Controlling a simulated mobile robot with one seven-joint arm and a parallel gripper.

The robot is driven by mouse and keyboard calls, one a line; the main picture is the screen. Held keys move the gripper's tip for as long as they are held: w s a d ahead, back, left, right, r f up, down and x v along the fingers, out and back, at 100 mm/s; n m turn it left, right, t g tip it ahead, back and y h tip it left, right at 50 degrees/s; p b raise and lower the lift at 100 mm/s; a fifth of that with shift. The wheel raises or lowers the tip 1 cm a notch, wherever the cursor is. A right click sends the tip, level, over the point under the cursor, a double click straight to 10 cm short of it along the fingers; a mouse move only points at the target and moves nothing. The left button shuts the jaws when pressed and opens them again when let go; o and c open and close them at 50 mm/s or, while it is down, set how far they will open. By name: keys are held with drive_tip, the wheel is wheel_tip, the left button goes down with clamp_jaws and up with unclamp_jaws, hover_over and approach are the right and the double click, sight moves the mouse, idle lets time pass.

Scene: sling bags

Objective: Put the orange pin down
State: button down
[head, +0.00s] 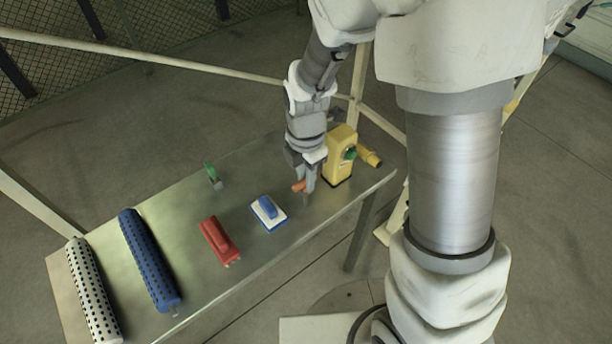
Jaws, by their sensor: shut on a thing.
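My gripper (304,182) is over the right part of the metal table (190,214), pointing down. It is shut on the orange pin (299,186), a small piece showing at the left of the fingertips. The rest of the pin is hidden by the fingers. I cannot tell whether the pin touches the table top. The gripper is just left of a yellow block-shaped device (340,160).
A blue-and-white block (268,212), a red block (219,240) and a small green-handled tool (212,175) lie left of my gripper. A blue dotted roll (149,258) and a white dotted roll (93,290) lie farther left.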

drive_tip(key=shift+f, duration=0.2)
drive_tip(key=c, duration=0.8)
unclamp_jaws()
drive_tip(key=shift+r, duration=0.1)
